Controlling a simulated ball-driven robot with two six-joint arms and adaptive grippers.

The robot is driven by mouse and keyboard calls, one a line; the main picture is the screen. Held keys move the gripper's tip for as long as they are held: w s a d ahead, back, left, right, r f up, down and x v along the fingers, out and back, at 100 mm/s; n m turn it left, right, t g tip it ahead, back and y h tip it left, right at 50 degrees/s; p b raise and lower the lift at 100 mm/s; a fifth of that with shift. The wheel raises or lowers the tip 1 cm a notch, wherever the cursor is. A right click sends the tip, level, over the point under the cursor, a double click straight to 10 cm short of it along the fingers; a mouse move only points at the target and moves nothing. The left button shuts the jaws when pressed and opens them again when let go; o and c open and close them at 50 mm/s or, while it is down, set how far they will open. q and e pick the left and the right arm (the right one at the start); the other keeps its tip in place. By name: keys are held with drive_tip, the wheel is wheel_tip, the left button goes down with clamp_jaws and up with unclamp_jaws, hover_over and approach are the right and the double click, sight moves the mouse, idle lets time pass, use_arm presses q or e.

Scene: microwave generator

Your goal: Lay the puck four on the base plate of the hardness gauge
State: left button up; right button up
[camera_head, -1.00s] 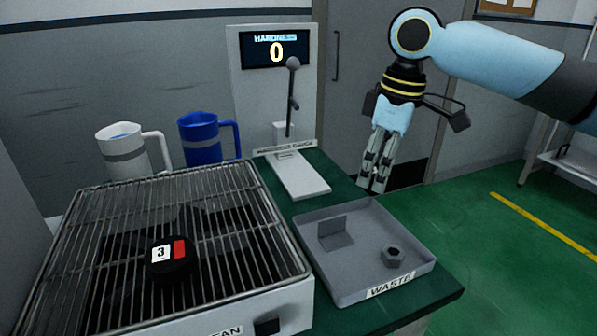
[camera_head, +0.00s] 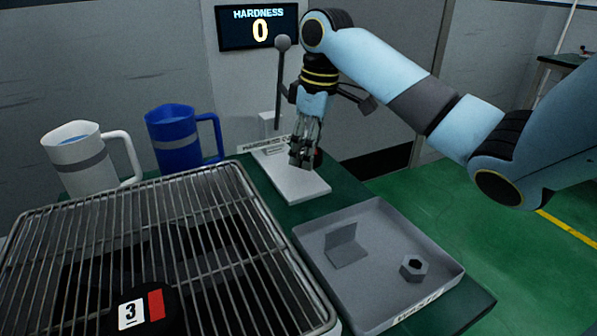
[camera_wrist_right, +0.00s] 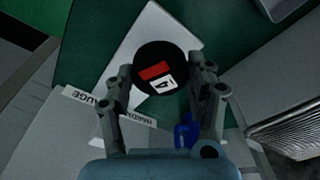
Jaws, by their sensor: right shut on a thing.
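My right gripper (camera_head: 305,158) is shut on the black puck four (camera_wrist_right: 166,68), whose red-and-white label with a 4 faces the right wrist camera. In the head view the puck (camera_head: 318,158) shows only as a dark edge behind the fingers. The gripper and puck are over the white base plate (camera_head: 302,188) of the hardness gauge; the plate also shows behind the puck in the right wrist view (camera_wrist_right: 150,30). I cannot tell the exact gap between puck and plate. The gauge display (camera_head: 258,27) reads 0. My left gripper is not in view.
The gauge's ball-topped lever (camera_head: 281,80) stands just left of my right gripper. A grey waste tray (camera_head: 395,225) with a nut (camera_head: 413,267) and an angle piece is in front. A wire rack (camera_head: 150,230) bears puck three (camera_head: 140,312). White (camera_head: 88,155) and blue (camera_head: 178,138) mugs stand left.

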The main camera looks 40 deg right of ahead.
sight(300, 181)
drive_tip(key=shift+w+a+f, duration=0.15)
drive_tip(key=shift+w+f, duration=0.35)
drive_tip(key=shift+w, duration=0.3)
drive_tip(key=shift+w+f, duration=0.3)
drive_tip(key=shift+w, duration=0.05)
drive_tip(key=shift+f, duration=0.4)
wheel_tip(300, 181, down, 3)
drive_tip(key=shift+f+b, duration=0.1)
drive_tip(key=shift+b, duration=0.2)
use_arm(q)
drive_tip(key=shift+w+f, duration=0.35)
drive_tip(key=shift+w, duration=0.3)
use_arm(e)
drive_tip(key=o, duration=1.2)
